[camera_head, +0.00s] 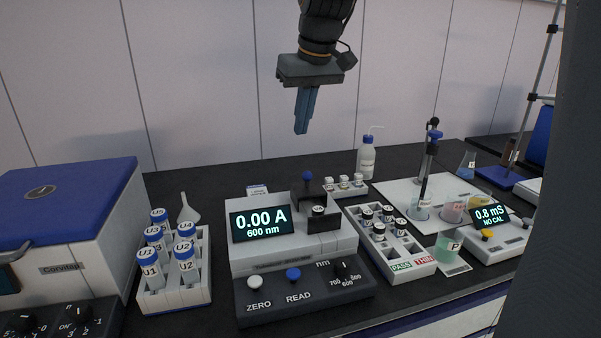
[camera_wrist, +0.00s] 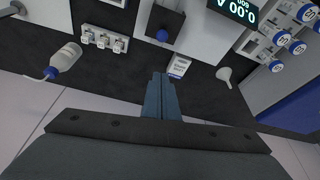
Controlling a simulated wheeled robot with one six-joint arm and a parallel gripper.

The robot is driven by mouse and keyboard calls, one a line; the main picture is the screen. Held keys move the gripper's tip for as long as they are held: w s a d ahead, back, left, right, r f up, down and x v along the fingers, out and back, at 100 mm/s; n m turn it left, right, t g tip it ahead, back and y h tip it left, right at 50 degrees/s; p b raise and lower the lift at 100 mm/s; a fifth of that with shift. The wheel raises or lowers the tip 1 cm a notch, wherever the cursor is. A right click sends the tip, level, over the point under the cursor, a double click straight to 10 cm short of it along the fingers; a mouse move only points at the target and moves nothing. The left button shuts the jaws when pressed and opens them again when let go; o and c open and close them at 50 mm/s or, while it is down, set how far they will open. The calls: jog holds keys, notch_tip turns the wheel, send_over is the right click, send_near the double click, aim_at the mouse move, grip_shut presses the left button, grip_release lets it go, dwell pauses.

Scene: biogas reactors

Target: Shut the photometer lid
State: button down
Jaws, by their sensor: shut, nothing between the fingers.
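The photometer (camera_head: 290,247) stands in the middle of the bench, its display (camera_head: 262,222) reading 0.00 A at 600 nm. Its dark lid (camera_head: 309,198) is raised at the back of the sample well, with a blue knob (camera_head: 307,175) at its top. A capped vial (camera_head: 319,212) shows in front of the lid at the well. In the wrist view the lid (camera_wrist: 172,14) and its knob (camera_wrist: 162,35) lie beyond my fingertips. My gripper (camera_head: 301,131) is shut and empty, pointing down above and behind the photometer; its blue fingers (camera_wrist: 160,78) touch nothing.
A rack of tubes (camera_head: 176,279) and a funnel (camera_head: 187,210) stand left of the photometer. A vial rack (camera_head: 392,242) stands right. A small vial holder (camera_head: 344,188) and a wash bottle (camera_head: 367,158) stand behind it. A small white box (camera_wrist: 180,66) stands behind the photometer.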

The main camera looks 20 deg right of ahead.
jog(key=p, duration=0.2)
send_over(304, 183)
jog(key=shift+f, duration=4.75)
